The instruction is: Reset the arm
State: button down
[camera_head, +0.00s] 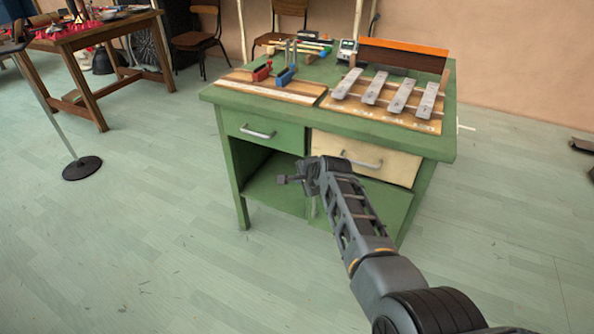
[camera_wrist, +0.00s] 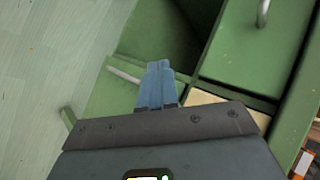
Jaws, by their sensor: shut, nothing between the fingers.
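My gripper (camera_head: 284,180) is in front of the green desk (camera_head: 436,148) in the head view, below the tabletop and near the open shelf space under the drawers. In the wrist view, the two bluish fingers of my gripper (camera_wrist: 160,66) are together with nothing between them. Behind them are the desk's green panels (camera_wrist: 255,45), a dark opening and part of a cream surface. My arm reaches in from the lower right of the head view.
The desk has a green drawer (camera_head: 262,131) and a cream drawer (camera_head: 365,157). On top are several metal bars (camera_head: 375,87) on a wooden board, and red and blue clamps (camera_head: 286,75). A stand base (camera_head: 82,168) is on the left. Floor in front is clear.

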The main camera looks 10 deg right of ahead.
jog(key=s+d+f+n+t+h+p, duration=0.1)
jog(key=s+d+n+p, duration=0.2)
jog(key=s, duration=0.9)
jog(key=s+d+f+n+t+h, duration=0.15)
jog(key=s+d, duration=0.35)
jog(key=s, duration=0.6)
jog(key=s+d+n+p, duration=0.2)
jog(key=s+d+n, duration=0.15)
jog(key=s, duration=0.85)
jog(key=s+r+n+t+p, duration=0.1)
jog(key=s+r+n, duration=0.1)
jog(key=s+r, duration=0.45)
jog(key=s+r+n+t+p, duration=0.15)
jog(key=s+r, duration=0.25)
jog(key=s, duration=0.6)
jog(key=s+a+r+n+p, duration=0.1)
jog(key=s+r+n, duration=0.1)
jog(key=s+r, duration=0.4)
jog(key=s+a+r+n, duration=0.1)
jog(key=s+r, duration=0.5)
jog(key=r, duration=0.7)
jog(key=shift+s+a+n+t+p, duration=0.25)
jog(key=shift+a+n+t+p, duration=0.1)
jog(key=shift+a, duration=0.45)
